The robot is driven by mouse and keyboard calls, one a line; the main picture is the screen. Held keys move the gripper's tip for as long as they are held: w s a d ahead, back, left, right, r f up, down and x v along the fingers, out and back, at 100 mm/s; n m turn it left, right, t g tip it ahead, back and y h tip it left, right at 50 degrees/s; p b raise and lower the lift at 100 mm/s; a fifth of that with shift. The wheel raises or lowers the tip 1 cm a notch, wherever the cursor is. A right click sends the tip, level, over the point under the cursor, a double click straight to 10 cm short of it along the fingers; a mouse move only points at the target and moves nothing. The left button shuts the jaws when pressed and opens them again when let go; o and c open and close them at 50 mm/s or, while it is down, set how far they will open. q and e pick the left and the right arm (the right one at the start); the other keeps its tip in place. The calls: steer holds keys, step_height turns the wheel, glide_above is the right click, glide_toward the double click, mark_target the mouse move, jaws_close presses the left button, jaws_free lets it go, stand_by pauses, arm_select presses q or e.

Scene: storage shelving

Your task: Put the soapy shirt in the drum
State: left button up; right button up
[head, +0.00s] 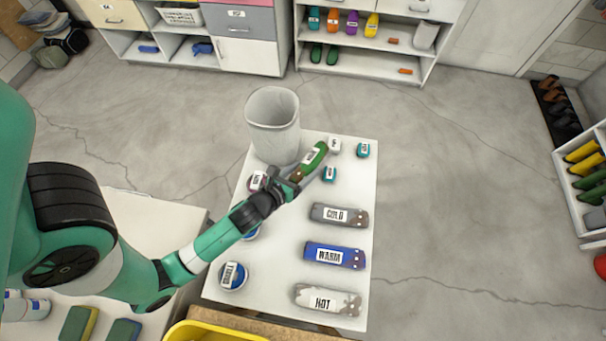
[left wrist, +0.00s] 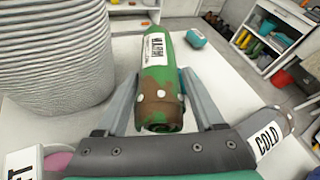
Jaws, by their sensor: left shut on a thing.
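A rolled green cloth (head: 315,155) with brown patches, white spots and a white label is between the fingers of my left gripper (head: 308,172). I take it for the shirt; its label is too unclear to read. In the left wrist view, the roll (left wrist: 160,85) points away from me, one finger on each side. A tall grey drum (head: 272,130) stands upright at the table's far left corner, just beyond and left of the roll. In the left wrist view, the drum's ribbed wall (left wrist: 55,55) fills the upper left. My right gripper is not in view.
On the white table (head: 285,300) lie rolls labelled COLD (head: 338,215), WARM (head: 334,256) and HOT (head: 327,299). Small labelled items, including a teal one (head: 363,149), lie near the far end. A round blue-and-white item (head: 233,276) lies at the left edge.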

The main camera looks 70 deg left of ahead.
arm_select(q)
steer(key=f+b, duration=0.1)
steer(key=f, duration=0.1)
steer(key=f+b, duration=0.1)
steer(key=shift+a+f, duration=0.2)
steer(key=shift+f, duration=0.15)
steer(key=shift+r, duration=0.15)
steer(key=o, duration=1.2)
steer(key=shift+o, duration=0.2)
